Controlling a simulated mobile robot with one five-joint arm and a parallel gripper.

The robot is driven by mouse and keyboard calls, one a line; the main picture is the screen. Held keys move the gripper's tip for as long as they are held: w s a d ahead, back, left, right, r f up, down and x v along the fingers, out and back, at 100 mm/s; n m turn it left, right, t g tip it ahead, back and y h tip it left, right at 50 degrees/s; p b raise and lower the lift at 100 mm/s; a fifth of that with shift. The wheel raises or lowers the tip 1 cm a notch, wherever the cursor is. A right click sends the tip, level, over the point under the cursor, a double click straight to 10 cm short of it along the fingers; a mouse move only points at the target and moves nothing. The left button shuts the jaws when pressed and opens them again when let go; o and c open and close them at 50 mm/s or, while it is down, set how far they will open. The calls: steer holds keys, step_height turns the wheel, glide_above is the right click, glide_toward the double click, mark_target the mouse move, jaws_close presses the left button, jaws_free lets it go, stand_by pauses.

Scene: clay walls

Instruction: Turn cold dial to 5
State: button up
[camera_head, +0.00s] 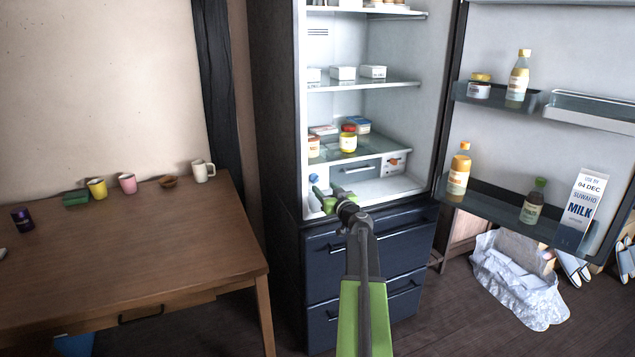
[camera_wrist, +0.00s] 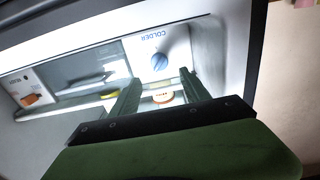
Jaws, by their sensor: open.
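The cold dial (camera_wrist: 158,62) is a round blue knob on a white panel marked "COLDER", which appears upside down in the wrist view. In the head view the blue dial (camera_head: 314,178) shows small at the left inside the open fridge. My gripper (camera_head: 325,192) reaches into the fridge's lower part, just in front of the dial. In the wrist view my gripper (camera_wrist: 160,76) is open and empty, its two green fingers apart, with the dial beyond and between the tips. Contact is not visible. I cannot read the dial's number.
A second panel with an orange knob (camera_wrist: 32,100) sits across the drawer (camera_head: 355,168). Jars (camera_head: 348,139) stand on the glass shelf above. The open fridge door (camera_head: 545,120) holds bottles and a milk carton (camera_head: 583,205) at the right. A wooden table (camera_head: 130,250) stands left.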

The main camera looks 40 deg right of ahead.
mark_target(316, 180)
steer(key=x, duration=0.8)
steer(key=shift+w, duration=0.1)
jaws_close()
